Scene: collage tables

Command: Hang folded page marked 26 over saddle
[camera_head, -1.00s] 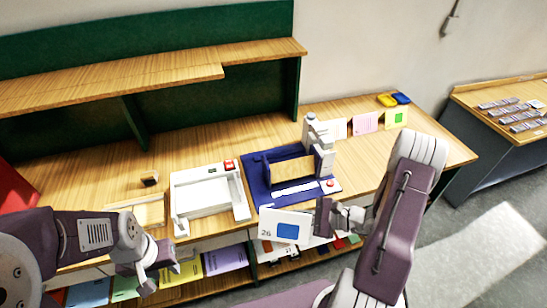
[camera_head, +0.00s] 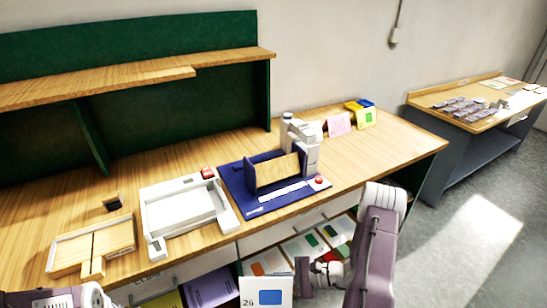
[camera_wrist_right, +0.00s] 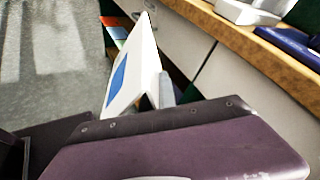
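The white folded page marked 26 (camera_head: 266,291), with a blue square, is held upright at the bottom of the head view, in front of the table edge. In the right wrist view the page (camera_wrist_right: 138,72) shows as a tilted, folded white sheet. My right gripper (camera_head: 300,274) is shut on its right side. The wooden saddle (camera_head: 278,172) stands on a dark blue base (camera_head: 236,184) on the table, above and apart from the page. My left arm shows only as a piece at the bottom left corner; its gripper is out of view.
A white tray device (camera_head: 188,205) stands left of the blue base, and a wooden tray (camera_head: 72,254) further left. A white stapler-like head (camera_head: 300,135) rises behind the saddle. Coloured sheets lie below the tabletop.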

